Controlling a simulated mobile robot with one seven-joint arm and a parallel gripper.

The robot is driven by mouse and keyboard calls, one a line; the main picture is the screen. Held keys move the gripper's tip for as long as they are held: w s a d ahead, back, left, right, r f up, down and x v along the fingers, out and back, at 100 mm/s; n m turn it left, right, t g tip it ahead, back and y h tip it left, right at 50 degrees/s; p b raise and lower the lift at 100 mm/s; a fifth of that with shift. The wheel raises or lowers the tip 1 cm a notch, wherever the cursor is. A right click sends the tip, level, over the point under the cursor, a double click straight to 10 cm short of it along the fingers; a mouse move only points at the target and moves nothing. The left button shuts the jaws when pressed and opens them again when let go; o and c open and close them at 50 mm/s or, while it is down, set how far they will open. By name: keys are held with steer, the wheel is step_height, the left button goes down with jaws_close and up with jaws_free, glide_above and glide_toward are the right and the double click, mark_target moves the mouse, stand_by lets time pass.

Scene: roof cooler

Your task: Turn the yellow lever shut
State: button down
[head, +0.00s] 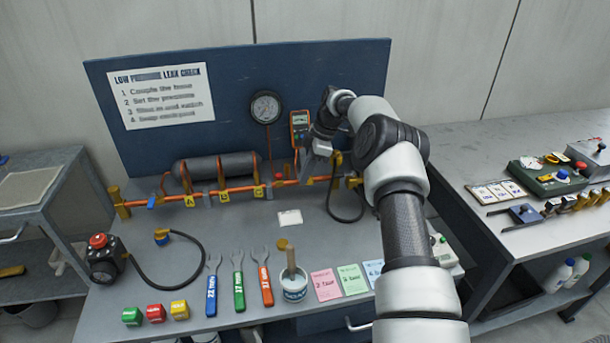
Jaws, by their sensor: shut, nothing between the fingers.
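The orange pipe (225,192) runs along the bench in front of the blue back board. A small upright yellow piece (338,159), which looks like the yellow lever, stands near the pipe's right end. My gripper (308,168) points down over the pipe just left of it. The gripper is shut and holds nothing. My arm and wrist cover part of the pipe there. I cannot tell whether the fingers touch the lever, or at what angle the lever stands.
A grey cylinder (215,167), a round gauge (266,107) and an orange meter (299,125) are near the pipe. A black hose (343,213) loops below my wrist. Several wrenches (238,280) and a pot (294,287) lie toward the front. The middle of the bench is mostly clear.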

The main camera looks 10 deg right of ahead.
steer(key=shift+s+f, duration=0.1)
steer(key=shift+s+a+b, duration=0.15)
steer(key=shift+s+b, duration=0.4)
steer(key=shift+s, duration=0.15)
